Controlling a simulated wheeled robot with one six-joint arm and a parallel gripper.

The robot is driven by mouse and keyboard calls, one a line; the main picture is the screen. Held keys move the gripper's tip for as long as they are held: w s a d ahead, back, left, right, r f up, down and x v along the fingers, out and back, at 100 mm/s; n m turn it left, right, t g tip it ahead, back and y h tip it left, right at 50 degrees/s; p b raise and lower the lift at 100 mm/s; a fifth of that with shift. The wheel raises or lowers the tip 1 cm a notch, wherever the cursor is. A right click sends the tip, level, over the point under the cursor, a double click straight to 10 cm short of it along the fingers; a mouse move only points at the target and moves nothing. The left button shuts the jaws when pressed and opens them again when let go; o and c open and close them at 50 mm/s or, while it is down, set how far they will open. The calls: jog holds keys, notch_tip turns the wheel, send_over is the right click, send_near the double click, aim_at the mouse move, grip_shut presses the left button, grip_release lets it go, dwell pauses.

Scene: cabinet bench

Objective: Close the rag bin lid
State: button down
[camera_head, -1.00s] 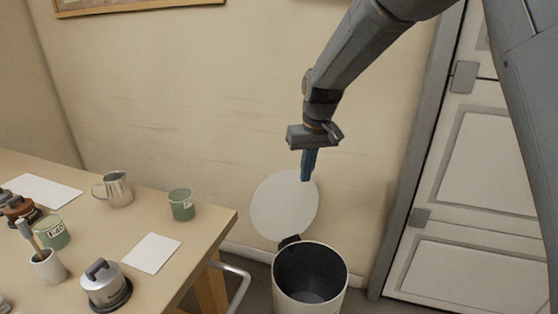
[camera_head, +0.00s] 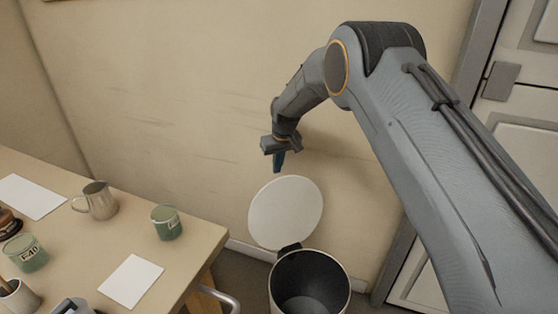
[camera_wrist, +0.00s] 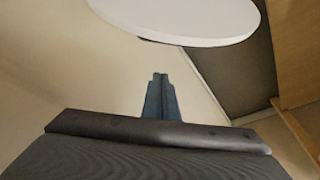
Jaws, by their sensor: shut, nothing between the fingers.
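The rag bin (camera_head: 310,284) stands on the floor to the right of the table, its dark inside showing. Its round white lid (camera_head: 286,212) stands open, tilted up behind the bin on a dark hinge (camera_head: 290,249). My gripper (camera_head: 278,167) is shut and empty, just above the lid's upper edge near the wall, pointing down. In the wrist view my gripper's blue fingers (camera_wrist: 161,97) are together, and the lid (camera_wrist: 185,15) is beyond them at the top. The fingers appear apart from the lid.
A wooden table (camera_head: 205,240) on the left holds a metal pitcher (camera_head: 97,201), green cups (camera_head: 166,222) and white sheets (camera_head: 131,281). A metal rail (camera_head: 222,300) sticks out at its right end. A white panelled door (camera_head: 520,150) is at the right.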

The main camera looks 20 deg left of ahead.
aim_at(280, 179)
jog(key=shift+s+d+f+p, duration=0.25)
jog(key=shift+s+d+f, duration=0.1)
jog(key=shift+f, duration=0.3)
jog(key=shift+s+d+f+p, duration=0.25)
jog(key=shift+s+f, duration=0.1)
jog(key=shift+f, duration=0.35)
jog(key=shift+s+d+f+p, duration=0.25)
jog(key=shift+s+d+f, duration=0.1)
jog(key=shift+f, duration=0.3)
